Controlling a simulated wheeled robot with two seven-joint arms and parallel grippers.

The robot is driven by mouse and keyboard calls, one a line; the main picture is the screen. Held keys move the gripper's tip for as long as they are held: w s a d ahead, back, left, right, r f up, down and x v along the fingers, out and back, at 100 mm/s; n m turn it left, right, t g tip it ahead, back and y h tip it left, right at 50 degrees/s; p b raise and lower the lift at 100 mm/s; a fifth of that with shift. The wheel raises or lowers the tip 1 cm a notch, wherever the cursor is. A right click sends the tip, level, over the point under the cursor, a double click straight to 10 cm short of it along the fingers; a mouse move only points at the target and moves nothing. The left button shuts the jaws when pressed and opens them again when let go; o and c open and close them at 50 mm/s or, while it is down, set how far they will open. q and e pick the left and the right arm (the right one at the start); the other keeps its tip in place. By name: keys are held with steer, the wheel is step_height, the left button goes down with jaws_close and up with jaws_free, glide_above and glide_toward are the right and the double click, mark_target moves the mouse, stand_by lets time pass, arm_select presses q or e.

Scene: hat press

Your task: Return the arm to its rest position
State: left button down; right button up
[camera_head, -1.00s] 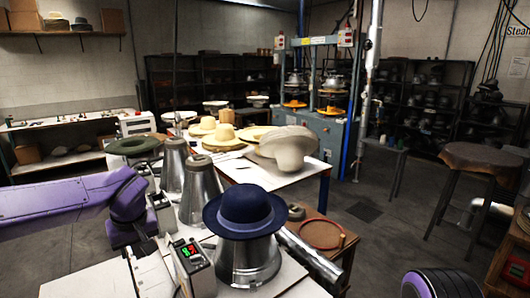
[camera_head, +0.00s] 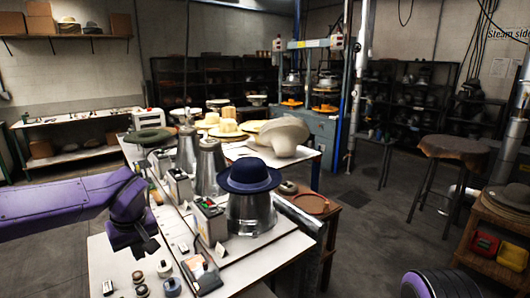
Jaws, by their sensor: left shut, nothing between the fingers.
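My left arm, purple, comes in from the left edge. My left gripper (camera_head: 146,244) points down over the near-left edge of the white worktable (camera_head: 262,274). It is shut with nothing held, and it is small and dark in this view. The blue felt hat (camera_head: 249,176) sits on a metal steam cone (camera_head: 251,215) to the right of the gripper, well apart from it. A rounded purple and black part of my own body shows at the bottom right. My right gripper is out of view.
More metal cones (camera_head: 211,166) and a control box with a display (camera_head: 209,220) stand on the table. Small round items (camera_head: 141,284) lie at the table's near-left. A dark-topped stool (camera_head: 453,149) stands at the right.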

arm_select(q)
steer(key=s+a+f+n+t+y+b, duration=0.1)
steer(key=s+f+n+t+y+b, duration=0.15)
steer(key=f, duration=0.95)
steer(key=s+f+n+t+y+b, duration=0.1)
steer(key=f+n+t+y+b, duration=0.15)
steer(key=f, duration=1.05)
steer(key=s+f+m+g+h+b, duration=0.1)
steer(key=s+f+m+g+b, duration=0.1)
steer(key=s+f, duration=0.9)
steer(key=s+f+m+g+h+b, duration=0.2)
steer(key=s+f+m, duration=0.2)
steer(key=s+f, duration=0.7)
steer(key=s, duration=0.7)
steer(key=shift+d+g+h, duration=0.3)
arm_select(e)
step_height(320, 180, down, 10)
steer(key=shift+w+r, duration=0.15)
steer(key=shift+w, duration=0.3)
arm_select(q)
steer(key=shift+s, duration=0.1)
